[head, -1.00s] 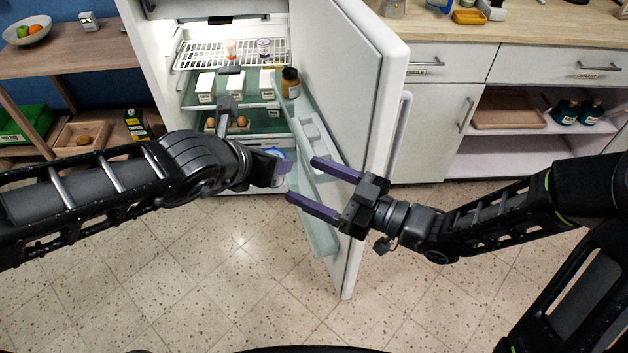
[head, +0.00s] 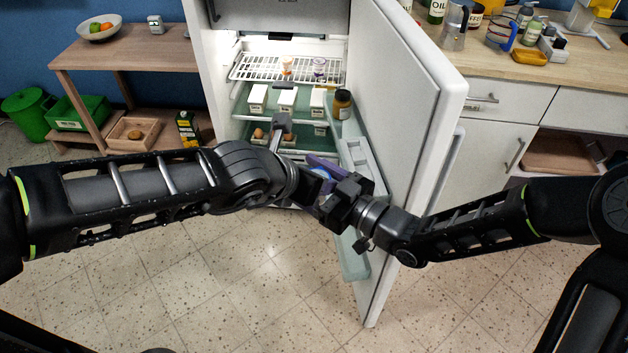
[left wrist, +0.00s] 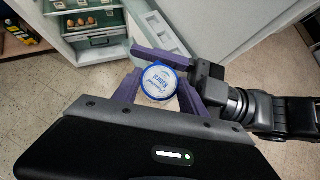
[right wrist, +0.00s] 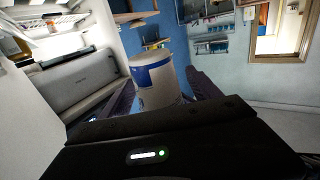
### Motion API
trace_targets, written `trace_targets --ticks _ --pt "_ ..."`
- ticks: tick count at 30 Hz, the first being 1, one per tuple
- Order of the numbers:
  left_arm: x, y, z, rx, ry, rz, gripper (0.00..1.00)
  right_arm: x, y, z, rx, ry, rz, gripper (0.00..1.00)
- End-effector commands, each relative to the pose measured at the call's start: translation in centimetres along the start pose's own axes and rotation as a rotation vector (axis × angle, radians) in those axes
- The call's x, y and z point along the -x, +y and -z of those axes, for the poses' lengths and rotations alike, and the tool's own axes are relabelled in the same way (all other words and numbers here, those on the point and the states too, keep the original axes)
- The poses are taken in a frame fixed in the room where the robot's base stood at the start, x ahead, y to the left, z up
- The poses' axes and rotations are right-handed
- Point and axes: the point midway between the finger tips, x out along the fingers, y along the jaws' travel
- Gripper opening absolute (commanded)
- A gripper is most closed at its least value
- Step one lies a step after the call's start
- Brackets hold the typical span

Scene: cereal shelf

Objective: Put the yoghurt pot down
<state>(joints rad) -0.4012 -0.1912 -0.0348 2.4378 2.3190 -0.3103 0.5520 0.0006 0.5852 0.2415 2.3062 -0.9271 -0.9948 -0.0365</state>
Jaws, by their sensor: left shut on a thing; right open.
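The yoghurt pot (left wrist: 160,82) is white with a blue-rimmed lid. My left gripper (left wrist: 157,92) is shut on it and holds it up in front of the open fridge. In the head view only a blue and white bit of the pot (head: 323,181) shows between the two grippers. My right gripper (head: 318,176) is open, with its fingers reaching to either side of the pot. In the right wrist view the pot (right wrist: 157,80), white with a blue band, stands between the right fingers. Whether the right fingers touch it I cannot tell.
The fridge door (head: 405,110) stands open close to my right gripper. Fridge shelves (head: 245,101) hold white cartons, eggs and small pots; a brown jar (head: 342,104) is near the door. A wooden side table (head: 135,50) is at left, a counter (head: 500,62) at right.

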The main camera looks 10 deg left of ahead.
Motion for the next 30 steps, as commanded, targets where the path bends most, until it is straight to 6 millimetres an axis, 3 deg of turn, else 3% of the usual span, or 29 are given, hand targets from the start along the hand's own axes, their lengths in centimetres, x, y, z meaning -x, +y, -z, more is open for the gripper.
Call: trace_targets --ticks 6,30 --pt "0.01 0.00 -0.04 0.000 -0.001 0.000 0.06 -0.01 -0.01 0.01 0.000 0.000 0.000 0.72" --pt "0.01 0.01 -0.03 0.000 -0.001 0.000 0.06 0.03 0.01 0.00 0.000 0.000 0.000 0.07"
